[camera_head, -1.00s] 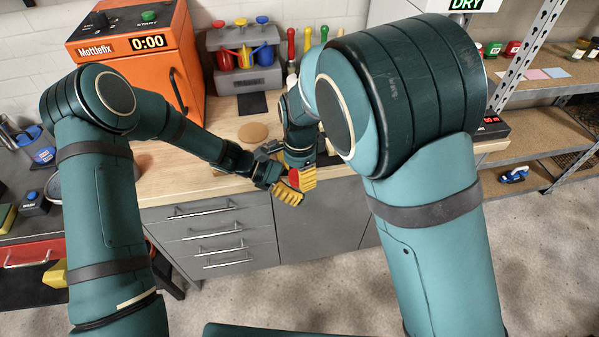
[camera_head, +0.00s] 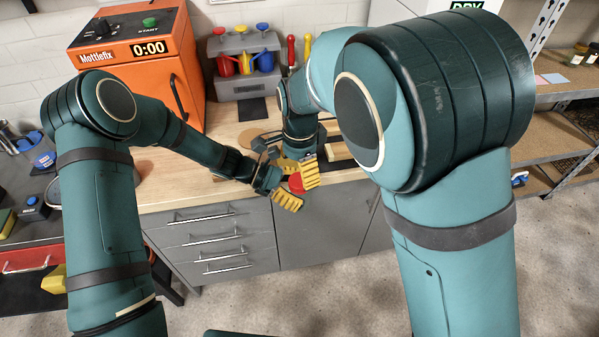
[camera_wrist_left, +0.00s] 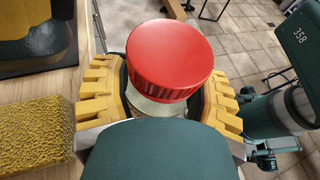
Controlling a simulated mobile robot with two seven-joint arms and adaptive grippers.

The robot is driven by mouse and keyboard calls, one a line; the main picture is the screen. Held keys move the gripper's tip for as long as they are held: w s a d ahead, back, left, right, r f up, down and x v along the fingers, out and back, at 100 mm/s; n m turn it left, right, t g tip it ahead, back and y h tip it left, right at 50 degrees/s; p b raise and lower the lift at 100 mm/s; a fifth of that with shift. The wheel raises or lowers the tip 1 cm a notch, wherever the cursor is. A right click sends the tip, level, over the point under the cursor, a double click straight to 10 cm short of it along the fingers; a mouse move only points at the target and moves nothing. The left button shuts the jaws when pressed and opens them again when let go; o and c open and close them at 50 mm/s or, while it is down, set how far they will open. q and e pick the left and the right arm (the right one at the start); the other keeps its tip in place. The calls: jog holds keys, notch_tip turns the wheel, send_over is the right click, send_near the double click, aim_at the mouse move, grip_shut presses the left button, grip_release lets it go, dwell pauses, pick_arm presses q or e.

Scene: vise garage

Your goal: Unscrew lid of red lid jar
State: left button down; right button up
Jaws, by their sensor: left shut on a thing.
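The jar with the red lid is between the two yellow fingers of my left gripper (camera_head: 298,186), in front of the counter's front edge. In the left wrist view my left gripper (camera_wrist_left: 162,100) is shut around the jar's pale body (camera_wrist_left: 152,105), one finger on each side. The round ribbed red lid (camera_wrist_left: 170,50) sits on top of the jar, above the fingers; it also shows in the head view (camera_head: 296,183). I cannot tell how tightly it sits.
The wooden counter (camera_head: 170,180) holds an orange machine (camera_head: 140,65) and a grey rack (camera_head: 243,85) with several coloured cans. A yellow sponge (camera_wrist_left: 35,135) lies near my left gripper in the wrist view. Grey drawers (camera_head: 210,245) stand below; the floor in front is open.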

aim_at(300, 180)
notch_tip(300, 180, up, 2)
jog(key=shift+r+m, duration=0.25)
jog(key=shift+m, duration=0.85)
jog(key=shift+r+m, duration=0.3)
jog(key=shift+m, duration=0.2)
jog(key=shift+f, duration=3.8)
jog(key=c, duration=1.3)
jog(key=shift+n, duration=1.6)
jog(key=o, duration=1.3)
jog(key=shift+c, duration=0.2)
